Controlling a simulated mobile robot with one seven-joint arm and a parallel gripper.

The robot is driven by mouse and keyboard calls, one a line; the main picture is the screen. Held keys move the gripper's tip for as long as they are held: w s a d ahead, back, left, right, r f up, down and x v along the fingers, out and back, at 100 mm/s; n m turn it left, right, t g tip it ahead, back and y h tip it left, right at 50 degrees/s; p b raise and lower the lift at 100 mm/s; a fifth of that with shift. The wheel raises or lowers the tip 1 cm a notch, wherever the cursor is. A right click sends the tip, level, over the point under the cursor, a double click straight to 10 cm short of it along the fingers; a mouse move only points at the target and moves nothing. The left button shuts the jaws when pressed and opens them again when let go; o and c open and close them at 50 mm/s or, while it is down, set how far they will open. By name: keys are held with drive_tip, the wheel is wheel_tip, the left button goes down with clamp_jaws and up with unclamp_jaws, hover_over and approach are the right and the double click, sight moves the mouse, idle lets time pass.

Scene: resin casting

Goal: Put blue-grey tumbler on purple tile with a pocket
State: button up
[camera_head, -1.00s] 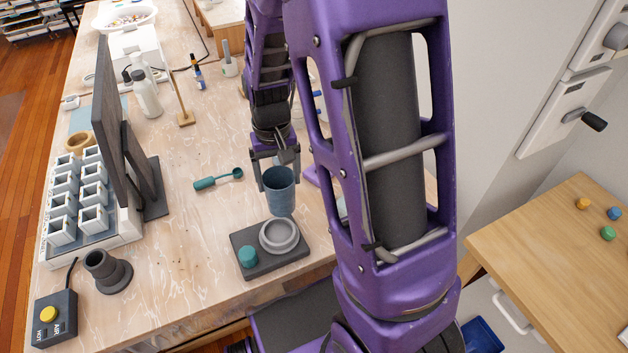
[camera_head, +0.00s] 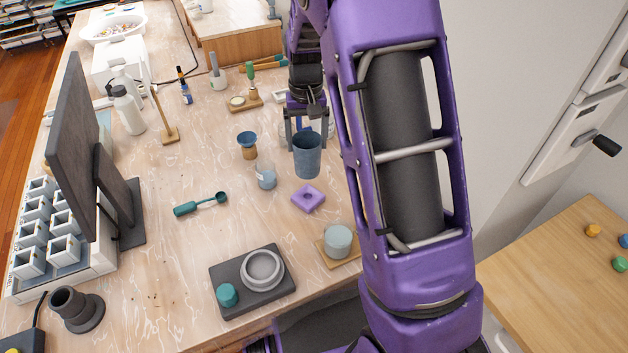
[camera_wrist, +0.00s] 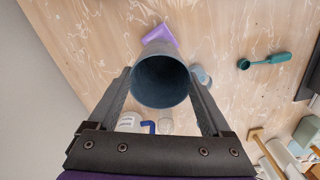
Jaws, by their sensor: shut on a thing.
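My gripper (camera_head: 307,130) is shut on the blue-grey tumbler (camera_head: 307,158), with a finger on each side of its rim. The tumbler is upright, mouth up, and looks empty in the wrist view (camera_wrist: 161,82). It is held above the table, up and behind the purple tile (camera_head: 308,198) in the head view.
A clear cup (camera_head: 266,176) and a blue funnel-like piece (camera_head: 247,142) stand left of the tumbler. A pale jar (camera_head: 338,240) on a wooden coaster is in front of the tile. A scale with a grey dish (camera_head: 262,270) is at front. A teal scoop (camera_head: 200,204) lies left.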

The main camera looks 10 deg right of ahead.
sight(307, 166)
wheel_tip(307, 166, down, 8)
drive_tip(key=shift+f, duration=0.15)
idle(0.3)
drive_tip(key=shift+f+b, duration=0.1)
drive_tip(key=shift+b, duration=0.2)
drive_tip(key=shift+f+b, duration=0.4)
drive_tip(key=shift+f, duration=0.15)
drive_tip(key=o, duration=1.5)
drive_tip(key=shift+r+p, duration=0.45)
drive_tip(key=shift+r, duration=0.1)
wheel_tip(307, 166, up, 12)
drive_tip(key=shift+p, duration=0.45)
drive_tip(key=shift+r, duration=0.15)
